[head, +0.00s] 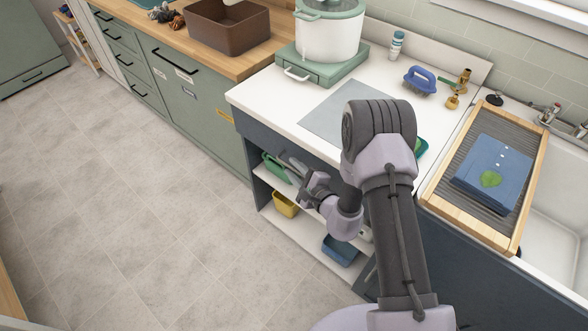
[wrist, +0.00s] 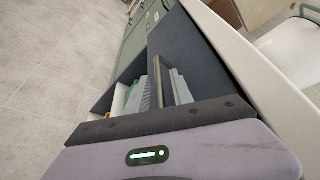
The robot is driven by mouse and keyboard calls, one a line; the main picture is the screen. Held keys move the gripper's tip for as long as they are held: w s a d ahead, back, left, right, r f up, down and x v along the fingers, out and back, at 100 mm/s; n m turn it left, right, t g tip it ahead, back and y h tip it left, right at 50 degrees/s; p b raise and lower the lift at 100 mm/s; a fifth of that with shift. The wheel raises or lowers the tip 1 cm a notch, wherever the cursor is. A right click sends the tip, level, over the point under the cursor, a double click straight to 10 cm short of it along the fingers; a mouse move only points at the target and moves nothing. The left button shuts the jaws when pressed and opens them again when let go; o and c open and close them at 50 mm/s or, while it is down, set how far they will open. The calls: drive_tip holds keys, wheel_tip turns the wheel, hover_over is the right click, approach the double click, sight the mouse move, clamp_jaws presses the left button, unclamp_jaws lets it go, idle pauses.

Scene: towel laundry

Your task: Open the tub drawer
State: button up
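A white tub (head: 328,35) with a pale green rim and lid stands on a green base at the back left of the white counter. The base holds the tub drawer (head: 318,72), with a pale bar handle (head: 296,75) on its front. The drawer looks shut. My gripper (head: 290,168) is below the counter's front edge, by the open shelves, well apart from the handle. In the wrist view my gripper (wrist: 165,90) shows two ribbed fingers with a gap between them, and it holds nothing I can make out.
The counter edge (wrist: 235,55) runs close beside my gripper. Open shelves below hold a yellow bin (head: 285,205) and a blue bin (head: 341,250). A brown box (head: 229,30) stands left of the tub, and a blue brush (head: 421,80) to its right. The floor on the left is clear.

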clamp_jaws()
idle(1.2)
